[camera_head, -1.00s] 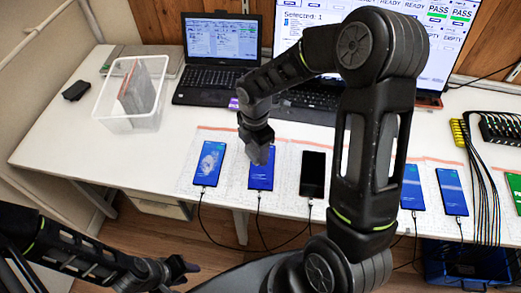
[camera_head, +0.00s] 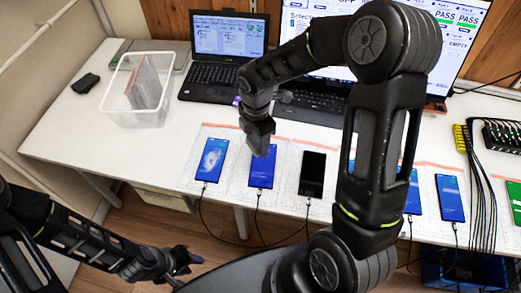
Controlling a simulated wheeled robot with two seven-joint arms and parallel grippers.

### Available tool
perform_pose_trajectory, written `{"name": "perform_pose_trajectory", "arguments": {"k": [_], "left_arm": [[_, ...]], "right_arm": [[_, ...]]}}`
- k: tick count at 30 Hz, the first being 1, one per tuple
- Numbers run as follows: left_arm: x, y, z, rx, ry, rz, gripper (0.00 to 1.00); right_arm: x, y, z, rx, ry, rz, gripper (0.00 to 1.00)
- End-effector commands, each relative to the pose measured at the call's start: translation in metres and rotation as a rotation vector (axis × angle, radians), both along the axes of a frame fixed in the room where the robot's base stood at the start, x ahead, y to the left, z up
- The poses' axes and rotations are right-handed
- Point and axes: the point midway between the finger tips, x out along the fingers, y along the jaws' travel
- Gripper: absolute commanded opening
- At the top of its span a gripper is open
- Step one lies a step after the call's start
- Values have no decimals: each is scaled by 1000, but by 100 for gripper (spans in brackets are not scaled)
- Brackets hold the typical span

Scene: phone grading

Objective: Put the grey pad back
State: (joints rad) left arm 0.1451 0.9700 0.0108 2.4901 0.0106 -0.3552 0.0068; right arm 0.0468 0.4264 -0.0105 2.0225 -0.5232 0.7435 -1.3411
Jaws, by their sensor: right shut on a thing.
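My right gripper (camera_head: 259,142) points down over the upper end of the second phone from the left (camera_head: 262,170). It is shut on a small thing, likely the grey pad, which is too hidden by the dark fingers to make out. I cannot tell whether it touches the phone. My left gripper (camera_head: 183,263) is low at the front left, off the table, and its jaws are too small and dark to read. A small dark grey block (camera_head: 86,83) lies at the table's far left.
A clear bin (camera_head: 135,117) with grey sheets standing in it is at the left. Several cabled phones, such as one with a black screen (camera_head: 312,174), lie along the front edge. A laptop (camera_head: 228,45) stands behind. The white table (camera_head: 90,145) is free at front left.

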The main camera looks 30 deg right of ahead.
Motion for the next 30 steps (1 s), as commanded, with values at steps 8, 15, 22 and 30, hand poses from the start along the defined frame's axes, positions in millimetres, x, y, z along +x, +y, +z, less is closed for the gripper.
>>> {"name": "perform_pose_trajectory", "arguments": {"k": [8,15,22,30], "left_arm": [[0,0,0,0,0,0,36],[0,0,0,0,0,0,36],[0,0,-1,-1,-1,0,36],[0,0,-1,-1,-1,-1,36]], "right_arm": [[2,3,-5,1,2,-129,7],[11,13,-20,2,3,-613,7],[20,24,-39,0,3,-1223,7],[26,31,-52,0,1,-1643,7]]}}
